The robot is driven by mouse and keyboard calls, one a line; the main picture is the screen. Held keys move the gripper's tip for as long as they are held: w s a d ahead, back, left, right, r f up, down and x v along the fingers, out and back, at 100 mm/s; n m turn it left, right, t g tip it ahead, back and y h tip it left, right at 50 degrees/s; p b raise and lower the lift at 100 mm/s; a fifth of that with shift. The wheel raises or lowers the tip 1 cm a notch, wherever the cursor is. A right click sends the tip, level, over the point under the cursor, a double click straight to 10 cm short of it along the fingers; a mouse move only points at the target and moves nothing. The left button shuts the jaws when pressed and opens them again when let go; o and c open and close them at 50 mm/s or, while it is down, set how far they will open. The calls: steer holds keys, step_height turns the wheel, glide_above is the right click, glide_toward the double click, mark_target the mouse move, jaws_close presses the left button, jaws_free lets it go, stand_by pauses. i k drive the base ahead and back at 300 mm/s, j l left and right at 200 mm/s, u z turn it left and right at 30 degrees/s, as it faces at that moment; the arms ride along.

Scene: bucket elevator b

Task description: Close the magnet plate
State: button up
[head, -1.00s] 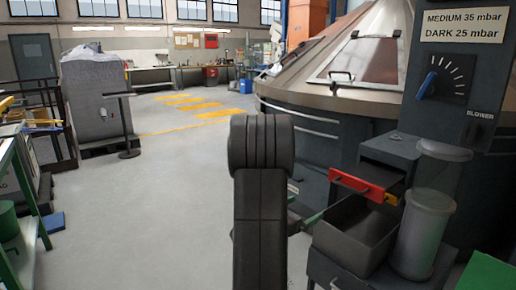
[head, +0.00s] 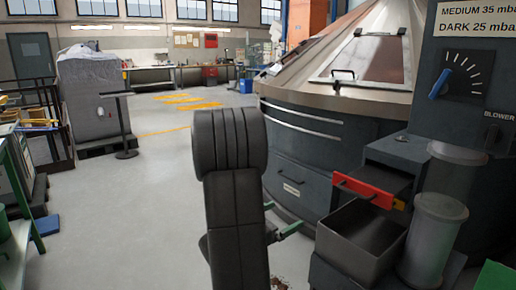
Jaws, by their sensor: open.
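My black arm stands in the lower middle and hides most of my gripper (head: 288,230). Only a green finger part shows, right of the arm and left of the plate. It is apart from the red front, and I see nothing held.
An open grey bin (head: 358,243) stands below the plate. A clear cylinder (head: 438,228) is right of it. A panel with a blue knob (head: 442,83) rises behind. A large dark round machine (head: 310,150) fills the back right.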

mark_target(375, 185)
steer(key=i, duration=0.65)
steer(key=i+l+u, duration=0.1)
steer(key=i+u, duration=0.25)
steer(key=k+u, duration=0.1)
steer(key=u, duration=2.2)
steer(key=k+u, duration=0.1)
steer(key=k+l, duration=0.1)
